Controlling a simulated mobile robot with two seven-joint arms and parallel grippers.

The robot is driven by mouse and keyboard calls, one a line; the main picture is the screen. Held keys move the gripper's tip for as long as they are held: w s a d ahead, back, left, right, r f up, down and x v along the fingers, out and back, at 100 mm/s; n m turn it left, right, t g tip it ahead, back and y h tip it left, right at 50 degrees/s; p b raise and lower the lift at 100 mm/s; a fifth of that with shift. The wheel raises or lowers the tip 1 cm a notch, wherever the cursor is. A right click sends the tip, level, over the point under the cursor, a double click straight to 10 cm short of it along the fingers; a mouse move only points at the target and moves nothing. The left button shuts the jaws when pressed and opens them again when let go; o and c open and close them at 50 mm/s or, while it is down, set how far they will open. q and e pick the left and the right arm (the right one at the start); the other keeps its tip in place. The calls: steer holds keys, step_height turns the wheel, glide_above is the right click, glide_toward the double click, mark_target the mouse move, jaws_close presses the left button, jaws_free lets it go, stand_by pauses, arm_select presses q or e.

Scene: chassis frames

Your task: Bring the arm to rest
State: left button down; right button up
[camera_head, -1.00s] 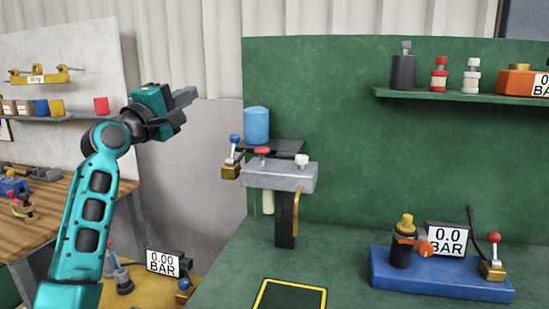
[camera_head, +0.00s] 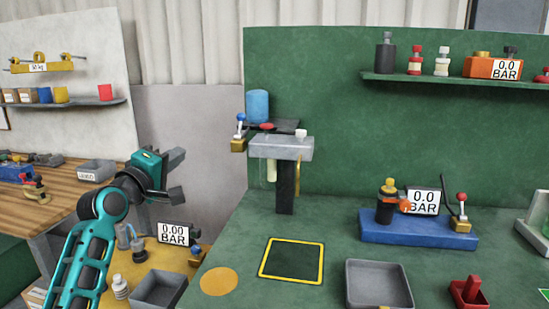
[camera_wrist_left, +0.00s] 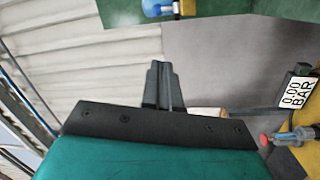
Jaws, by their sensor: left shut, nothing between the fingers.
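My left arm comes in from the lower left of the head view, and its left gripper (camera_head: 177,157) is raised in front of the grey wall between the two benches. The gripper points right, and its fingers are shut with nothing between them. In the left wrist view the dark fingers (camera_wrist_left: 163,88) lie close together against the pale corrugated wall. The gripper touches nothing that I can see. My right gripper is not in view.
A green bench carries a grey clamp stand (camera_head: 282,147), a blue base (camera_head: 420,232) with a gauge, and a grey tray (camera_head: 379,284). A yellow surface with another gauge (camera_head: 173,233) lies below the gripper. A wooden bench (camera_head: 68,206) is at left. The yellow-framed square (camera_head: 291,261) is empty.

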arm_select(q)
steer(key=s+f+m+g+y, duration=0.15)
steer(key=s+f, duration=0.25)
steer(key=f, duration=0.5)
steer(key=s+d+f+m+g, duration=0.1)
steer(key=s+f+m, duration=0.1)
steer(key=s+f, duration=0.5)
steer(key=s+f+m+g+y, duration=0.1)
steer(key=s+f+m, duration=0.1)
steer(key=f, duration=0.9)
steer(key=s+d+f+m+g, duration=0.1)
steer(key=s+f+m, duration=0.1)
steer(key=s+f, duration=0.2)
steer(key=s+f+m+g+y, duration=0.1)
steer(key=s+f+m, duration=0.2)
steer(key=s, duration=0.8)
steer(key=s+d+f+m+g, duration=0.1)
steer(key=s+f+m, duration=0.2)
steer(key=s+f, duration=0.3)
steer(key=shift+s+d+f, duration=0.25)
steer(key=shift+s+d, duration=0.05)
steer(key=shift+s, duration=0.5)
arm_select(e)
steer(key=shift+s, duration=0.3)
arm_select(q)
steer(key=shift+g, duration=0.25)
